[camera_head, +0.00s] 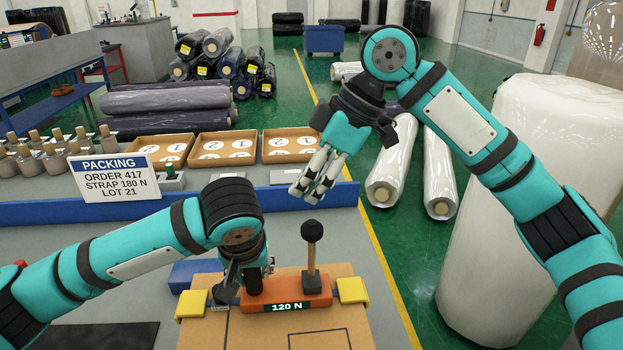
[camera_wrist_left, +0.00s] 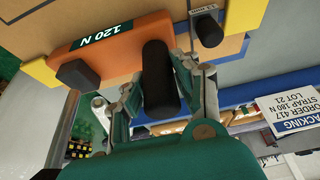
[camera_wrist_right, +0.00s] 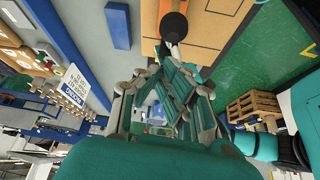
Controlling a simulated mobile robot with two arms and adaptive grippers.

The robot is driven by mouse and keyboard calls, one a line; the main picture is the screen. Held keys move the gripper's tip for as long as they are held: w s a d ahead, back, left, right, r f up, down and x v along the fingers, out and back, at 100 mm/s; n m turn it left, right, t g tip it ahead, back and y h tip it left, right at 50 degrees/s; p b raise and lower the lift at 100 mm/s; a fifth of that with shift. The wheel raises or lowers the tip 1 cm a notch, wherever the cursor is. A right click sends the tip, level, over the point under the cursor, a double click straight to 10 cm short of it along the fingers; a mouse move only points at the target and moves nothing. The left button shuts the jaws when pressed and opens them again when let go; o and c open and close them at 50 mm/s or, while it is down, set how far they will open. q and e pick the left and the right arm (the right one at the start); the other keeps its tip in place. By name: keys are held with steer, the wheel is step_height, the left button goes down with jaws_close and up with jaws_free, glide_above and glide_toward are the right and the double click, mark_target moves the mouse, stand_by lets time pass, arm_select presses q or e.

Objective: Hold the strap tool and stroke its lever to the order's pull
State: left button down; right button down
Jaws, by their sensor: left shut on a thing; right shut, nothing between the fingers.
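The strap tool (camera_head: 250,300) is an orange block on a cardboard box top; its display reads 120 N. My left gripper (camera_head: 252,280) is shut on its black upright grip (camera_wrist_left: 158,85). The tool's lever stands roughly upright, with a wooden stem and black knob (camera_head: 312,231); the knob also shows in the right wrist view (camera_wrist_right: 173,26). My right gripper (camera_head: 308,193) is shut and empty, apart from the knob, above and beyond it. The order sign (camera_head: 115,179) reads order 417, strap 180 N, lot 21.
Yellow corner pieces (camera_head: 352,290) flank the tool on the box (camera_head: 240,335). A blue rail (camera_head: 170,211) runs behind it. Shallow cardboard trays (camera_head: 222,149) stand beyond. White wrapped rolls (camera_head: 440,178) lie on the floor, and a large white roll (camera_head: 475,270) stands at right.

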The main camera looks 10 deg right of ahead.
glide_above(312, 251)
steer(key=w+a, duration=0.2)
steer(key=a, duration=0.1)
step_height(312, 251, down, 6)
steer(key=shift+a+r, duration=0.1)
steer(key=shift+a, duration=0.05)
